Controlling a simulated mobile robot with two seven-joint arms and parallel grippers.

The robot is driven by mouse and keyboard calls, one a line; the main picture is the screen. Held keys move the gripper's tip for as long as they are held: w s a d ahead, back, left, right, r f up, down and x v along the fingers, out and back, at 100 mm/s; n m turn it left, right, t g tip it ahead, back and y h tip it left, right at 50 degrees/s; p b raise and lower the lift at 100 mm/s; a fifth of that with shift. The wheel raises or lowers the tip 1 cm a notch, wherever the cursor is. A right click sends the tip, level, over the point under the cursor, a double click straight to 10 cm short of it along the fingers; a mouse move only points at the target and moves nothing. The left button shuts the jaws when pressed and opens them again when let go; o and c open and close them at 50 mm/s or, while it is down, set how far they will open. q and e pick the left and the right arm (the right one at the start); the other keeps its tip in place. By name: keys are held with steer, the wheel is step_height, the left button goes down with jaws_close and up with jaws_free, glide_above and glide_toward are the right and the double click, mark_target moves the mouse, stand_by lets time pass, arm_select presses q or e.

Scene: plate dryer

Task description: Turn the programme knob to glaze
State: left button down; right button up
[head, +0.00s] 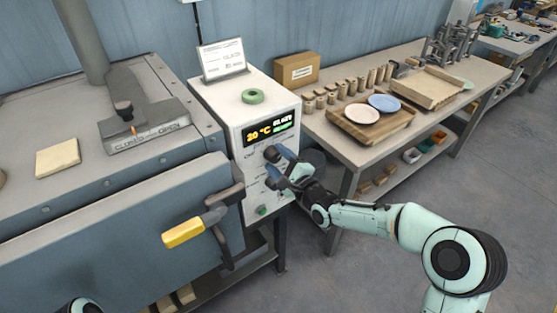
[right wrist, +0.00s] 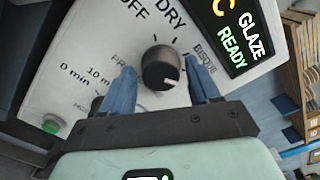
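The programme knob (right wrist: 162,68) is round and black, on the white control panel (head: 262,108). Its white mark points down and slightly right in the right wrist view. OFF, DRY and BISQUE are printed around it. The display (head: 265,132) reads 20 °C, and in the right wrist view (right wrist: 237,38) it shows GLAZE and READY. My right gripper (head: 272,164) is at the panel. In the right wrist view its blue fingers (right wrist: 160,82) stand either side of the knob, with small gaps, apparently open. My left gripper is out of view.
A second dial with minute marks and a green button (right wrist: 52,127) lie beside the knob. The kiln's yellow-handled lever (head: 195,228) sticks out left of the panel. A table (head: 345,160) with plates and clay pieces stands right.

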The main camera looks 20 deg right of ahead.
steer(key=shift+o, duration=0.2)
steer(key=shift+s+d, duration=0.15)
steer(key=shift+s, duration=0.1)
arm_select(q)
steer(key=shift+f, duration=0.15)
arm_select(e)
steer(key=v, duration=1.2)
steer(key=shift+s, duration=0.4)
steer(key=shift+r, duration=0.1)
